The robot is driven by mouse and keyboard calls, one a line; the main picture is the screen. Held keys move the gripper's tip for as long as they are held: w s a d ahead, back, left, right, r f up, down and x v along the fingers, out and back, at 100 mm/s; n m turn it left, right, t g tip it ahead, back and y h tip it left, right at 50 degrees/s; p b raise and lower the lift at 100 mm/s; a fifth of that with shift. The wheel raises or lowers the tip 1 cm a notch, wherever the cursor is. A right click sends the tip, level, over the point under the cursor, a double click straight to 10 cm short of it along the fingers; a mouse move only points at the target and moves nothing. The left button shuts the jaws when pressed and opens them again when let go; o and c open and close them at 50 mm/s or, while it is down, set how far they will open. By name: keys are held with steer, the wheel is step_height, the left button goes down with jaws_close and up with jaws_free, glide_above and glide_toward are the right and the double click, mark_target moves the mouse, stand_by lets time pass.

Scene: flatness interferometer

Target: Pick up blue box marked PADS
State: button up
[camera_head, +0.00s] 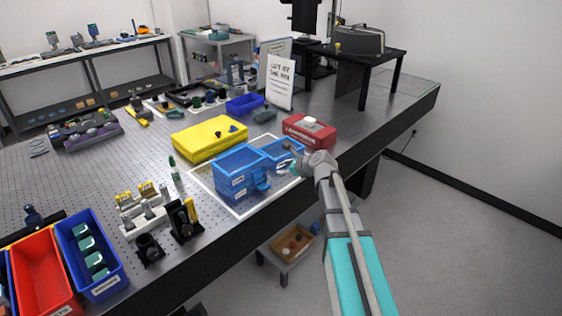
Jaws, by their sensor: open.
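Blue boxes stand inside a white outlined area on the optical table. The larger blue box (236,179) has small white labels on its front that are too small to read. A second, lower blue box (270,151) sits behind it to the right. I cannot tell which one is marked PADS. My gripper (290,160) is at the right side of the lower blue box, close to its rim, and partly covers it. The gripper is open, and nothing shows between its fingers. I cannot tell whether it touches the box.
A yellow case (210,136) lies to the left behind the boxes. A red box (309,132) with a white item on top stands close behind my gripper. A white sign (281,82) stands further back. The table's front edge (262,219) runs just in front of the outlined area.

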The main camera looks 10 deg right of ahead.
steer(key=w+m, duration=0.1)
steer(key=w+d+m+t, duration=0.1)
steer(key=m, duration=0.1)
steer(key=w+d+m+t+b, duration=0.1)
steer(key=w+m, duration=0.1)
steer(key=shift+w+r, duration=0.1)
steer(key=shift+r, duration=0.25)
steer(key=shift+w+f, duration=0.1)
steer(key=b, duration=0.4)
glide_toward(267, 155)
steer(key=shift+x, duration=2.25)
steer(key=shift+w, duration=0.1)
steer(key=shift+b+x, duration=0.75)
steer(key=shift+x, duration=1.8)
jaws_close()
